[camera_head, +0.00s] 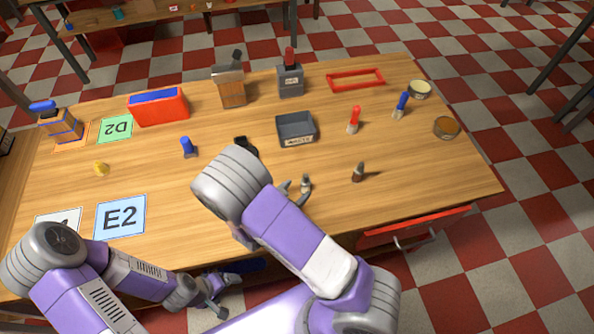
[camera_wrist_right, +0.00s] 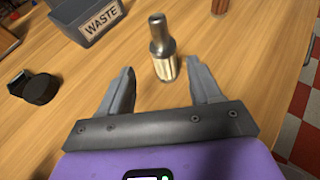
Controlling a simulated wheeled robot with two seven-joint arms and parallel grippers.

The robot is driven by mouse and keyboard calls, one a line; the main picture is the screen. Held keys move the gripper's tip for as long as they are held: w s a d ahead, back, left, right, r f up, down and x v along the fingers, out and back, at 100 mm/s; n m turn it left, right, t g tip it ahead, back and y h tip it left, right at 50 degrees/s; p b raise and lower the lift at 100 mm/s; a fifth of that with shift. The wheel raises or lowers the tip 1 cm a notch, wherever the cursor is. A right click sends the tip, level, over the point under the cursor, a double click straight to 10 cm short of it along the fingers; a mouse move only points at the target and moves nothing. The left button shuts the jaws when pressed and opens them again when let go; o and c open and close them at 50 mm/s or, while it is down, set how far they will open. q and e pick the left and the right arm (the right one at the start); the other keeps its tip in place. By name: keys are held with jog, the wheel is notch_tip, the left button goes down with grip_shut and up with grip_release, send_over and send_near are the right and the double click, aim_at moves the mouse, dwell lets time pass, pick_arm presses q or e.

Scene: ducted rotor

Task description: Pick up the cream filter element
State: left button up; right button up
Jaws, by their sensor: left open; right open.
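The cream filter element (camera_wrist_right: 166,66) stands upright on the table, with a pale pleated body and a grey metal neck. In the head view it (camera_head: 306,182) is partly hidden by my right gripper (camera_head: 296,190). In the right wrist view my right gripper (camera_wrist_right: 161,70) is open, its fingertips on either side of the element's lower part with gaps at both sides; I cannot tell whether the element is fully between them. My left gripper (camera_head: 222,295) is open and empty, low at the table's front edge.
A grey WASTE bin (camera_head: 296,141) stands behind the element, and a black round part (camera_wrist_right: 40,88) lies to the left. A brown element (camera_head: 358,172) stands to the right. Red (camera_head: 353,124) and blue (camera_head: 401,107) pieces stand further back. A red drawer (camera_head: 415,228) is open at the front.

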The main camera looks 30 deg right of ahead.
aim_at(308, 183)
jog(key=shift+w+d+f, duration=0.15)
jog(key=shift+w+d, duration=0.15)
jog(key=shift+d, duration=0.05)
jog(key=shift+d+f, duration=0.1)
jog(key=shift+d, duration=0.25)
jog(key=shift+s+b+x, duration=0.2)
jog(key=shift+b+x, duration=0.55)
jog(key=shift+x, duration=2)
jog(key=c, duration=1)
